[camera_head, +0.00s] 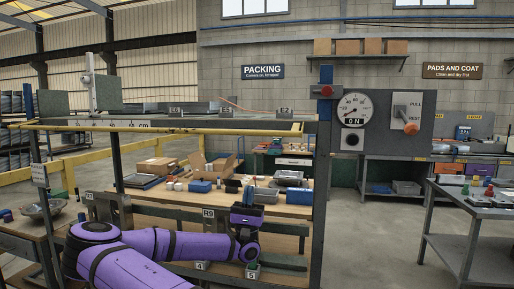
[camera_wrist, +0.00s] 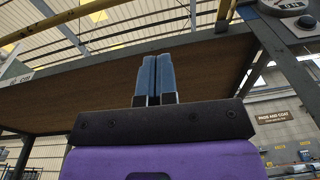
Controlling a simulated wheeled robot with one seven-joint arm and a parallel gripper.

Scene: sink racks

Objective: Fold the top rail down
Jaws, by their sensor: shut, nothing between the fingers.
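The yellow top rail (camera_head: 180,130) runs level across the front of the frame, just under the upper shelf edge. Its right end is near the grey post (camera_head: 322,170). A yellow bar also shows at the upper left of the wrist view (camera_wrist: 60,22). My gripper (camera_head: 248,192) points up, below the rail and in front of the bench, toward the frame's right side. Its blue fingers (camera_wrist: 153,78) are shut together with nothing between them. They point toward the brown underside of the shelf (camera_wrist: 90,85). My gripper appears apart from the rail.
A panel with a dial (camera_head: 354,110) and a pull handle (camera_head: 406,119) is right of the frame. Boxes and small items cover the wooden bench (camera_head: 290,210) behind my arm. A grey side table (camera_head: 480,205) stands at the right. Open floor lies between.

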